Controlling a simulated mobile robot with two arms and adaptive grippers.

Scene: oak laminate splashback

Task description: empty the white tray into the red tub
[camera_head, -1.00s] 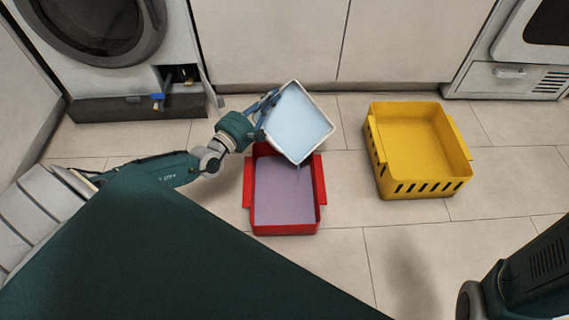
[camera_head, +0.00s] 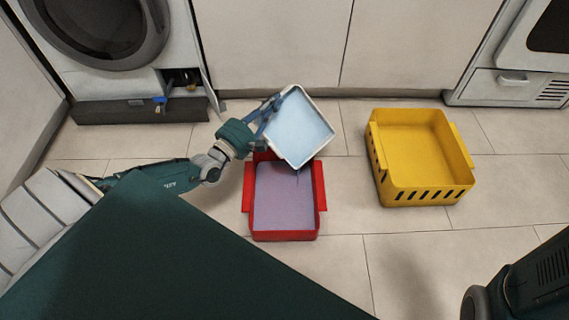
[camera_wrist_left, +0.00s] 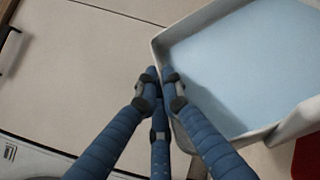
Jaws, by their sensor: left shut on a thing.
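The white tray (camera_head: 325,147) has a pale blue inside. It is tilted, with one corner down over the back part of the red tub. My left gripper (camera_head: 268,112) is shut on the tray's left edge. The left wrist view shows the fingers (camera_wrist_left: 158,85) closed at the tray's rim (camera_wrist_left: 155,40). A thin dark streak shows below the tray's low corner in the head view. The red tub (camera_head: 284,236) stands on the floor with a greyish-purple inside; its back edge is partly hidden by the tray. My right gripper is not in view.
A yellow slotted crate (camera_head: 420,185) stands empty on the tiles to the right. A washing machine (camera_head: 95,30) and pale cabinet doors (camera_head: 270,45) line the back. Tiles between the red tub and yellow crate are clear.

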